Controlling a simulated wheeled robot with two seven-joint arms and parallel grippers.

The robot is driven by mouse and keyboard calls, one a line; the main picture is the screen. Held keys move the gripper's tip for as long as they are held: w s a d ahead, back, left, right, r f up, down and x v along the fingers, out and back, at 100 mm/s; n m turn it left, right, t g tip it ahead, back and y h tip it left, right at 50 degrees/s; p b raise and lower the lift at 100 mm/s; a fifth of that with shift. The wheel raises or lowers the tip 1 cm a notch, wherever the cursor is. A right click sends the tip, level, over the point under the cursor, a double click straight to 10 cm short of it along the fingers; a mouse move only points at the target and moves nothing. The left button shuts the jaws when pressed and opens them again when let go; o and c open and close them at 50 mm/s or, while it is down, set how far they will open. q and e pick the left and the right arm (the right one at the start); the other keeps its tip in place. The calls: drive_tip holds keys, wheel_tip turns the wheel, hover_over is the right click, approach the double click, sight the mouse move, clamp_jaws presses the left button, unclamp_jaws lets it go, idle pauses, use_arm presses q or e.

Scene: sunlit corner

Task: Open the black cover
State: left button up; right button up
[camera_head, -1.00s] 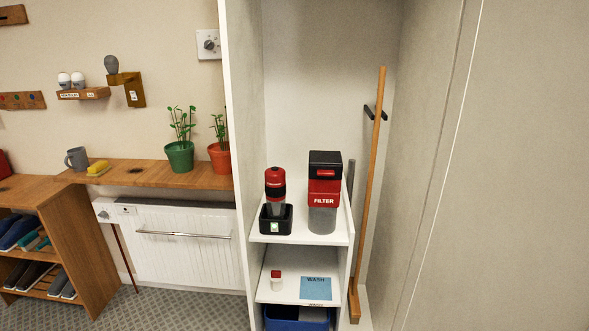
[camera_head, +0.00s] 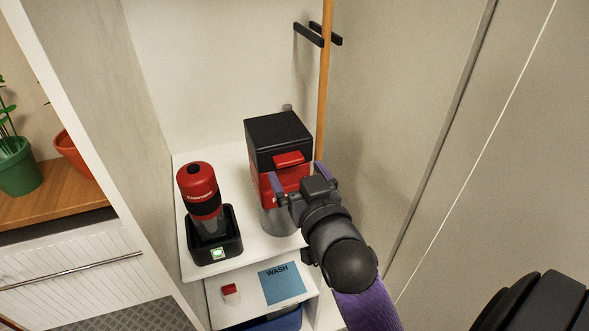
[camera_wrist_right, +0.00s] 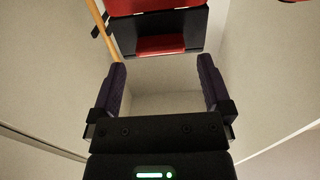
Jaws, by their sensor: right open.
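The black cover (camera_head: 278,132) is shut on top of the red filter box (camera_head: 265,190), with a red tab (camera_head: 289,158) on its front. The box has a grey, clear-looking lower part and stands on the cupboard shelf (camera_head: 190,232). In the right wrist view the cover (camera_wrist_right: 185,22) and the red tab (camera_wrist_right: 160,45) show at the top, beyond the fingertips. My right gripper (camera_head: 303,178) is open and empty, in front of the box and just below the tab. It hides part of the box front. Its fingers (camera_wrist_right: 162,66) are spread wide. My left gripper is not in view.
A red and black handheld unit (camera_head: 198,188) sits in a black dock (camera_head: 215,247) left of the box. A wooden pole (camera_head: 325,80) stands behind at the right, by black hooks (camera_head: 308,33). A blue WASH card (camera_head: 282,284) lies on the lower shelf.

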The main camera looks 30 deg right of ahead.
sight(279, 143)
drive_tip(key=shift+x, duration=1.45)
clamp_jaws()
